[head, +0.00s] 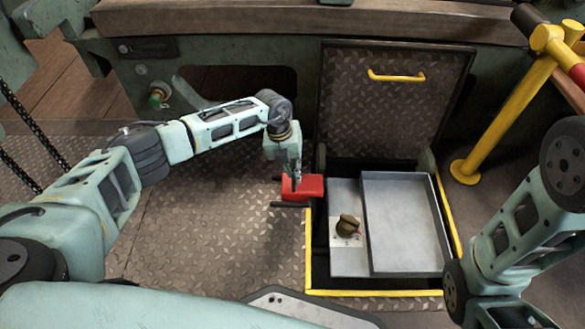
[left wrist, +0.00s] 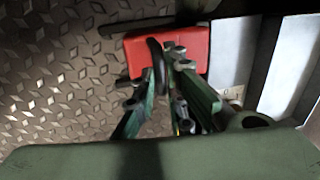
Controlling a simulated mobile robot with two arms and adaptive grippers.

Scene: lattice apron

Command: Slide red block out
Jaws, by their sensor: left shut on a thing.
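The red block (head: 310,186) is at the left edge of the open floor hatch, with dark rods showing on its left side. It also shows in the left wrist view (left wrist: 190,48), beyond the fingers. My left gripper (head: 294,184) reaches down onto the block's left part, and in the wrist view the fingers (left wrist: 163,65) are shut on a dark part at the block's near side. The exact contact is partly hidden by the fingers. Of my right arm, only links show at the right, and its gripper is out of view.
The hatch has a yellow rim (head: 308,250) and a raised lid (head: 385,110) with a yellow handle (head: 397,77). Inside are a grey tray (head: 400,215) and a small brass knob (head: 347,226). A yellow post (head: 500,115) stands at the right. Tread-plate floor (head: 210,230) left of the hatch is clear.

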